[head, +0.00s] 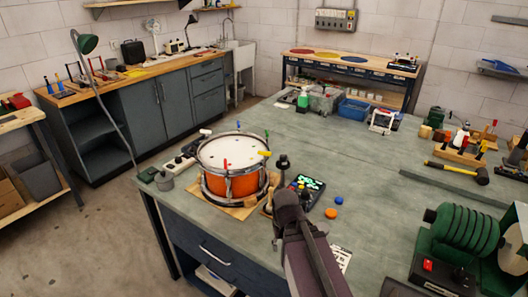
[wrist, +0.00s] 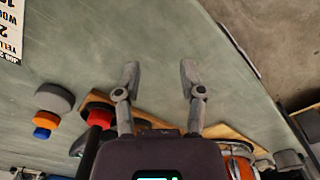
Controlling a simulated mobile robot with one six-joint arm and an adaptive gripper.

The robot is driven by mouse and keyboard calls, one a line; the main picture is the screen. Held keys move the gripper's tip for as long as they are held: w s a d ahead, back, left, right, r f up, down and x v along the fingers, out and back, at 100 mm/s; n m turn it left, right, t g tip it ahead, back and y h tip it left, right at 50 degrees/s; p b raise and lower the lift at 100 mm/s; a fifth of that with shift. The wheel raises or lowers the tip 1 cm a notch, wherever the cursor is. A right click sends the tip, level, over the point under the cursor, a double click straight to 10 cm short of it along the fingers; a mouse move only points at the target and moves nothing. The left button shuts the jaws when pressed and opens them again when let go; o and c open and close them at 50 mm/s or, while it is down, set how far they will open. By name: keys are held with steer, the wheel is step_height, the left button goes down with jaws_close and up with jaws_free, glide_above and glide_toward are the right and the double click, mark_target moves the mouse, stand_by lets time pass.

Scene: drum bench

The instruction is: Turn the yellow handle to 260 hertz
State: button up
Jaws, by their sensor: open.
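The orange drum (head: 228,186) with a white head stands on a wooden board (head: 245,212) near the bench's front left corner. The yellow handle (head: 264,153) sticks out at its right rim; red (head: 226,164), green and blue handles stand around the rim. A small device with a lit screen (head: 308,184) lies right of the drum. In the wrist view, my gripper (wrist: 160,74) is open and empty above bare bench, with part of the drum (wrist: 240,162) at lower right. I cannot make out the yellow handle there. My arm hides part of the bench in the head view.
A dark upright post (head: 283,162) stands between drum and device. An orange disc (head: 331,213) and a blue disc (head: 339,200) lie right of the device. A printed card (head: 341,257) lies near the front edge. A green coil machine (head: 465,232) stands at right. The bench middle is clear.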

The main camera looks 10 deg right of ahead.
mark_target(264, 152)
steer(key=w+r+n+p, duration=1.3)
steer(key=w+r+p, duration=1.4)
steer(key=r+p, duration=0.4)
steer(key=shift+a, duration=0.3)
steer(key=shift+w, duration=0.1)
step_height(264, 152, down, 14)
steer(key=b, duration=1.3)
steer(key=shift+r+b, duration=0.2)
steer(key=shift+b, duration=0.1)
steer(key=shift+c, duration=0.2)
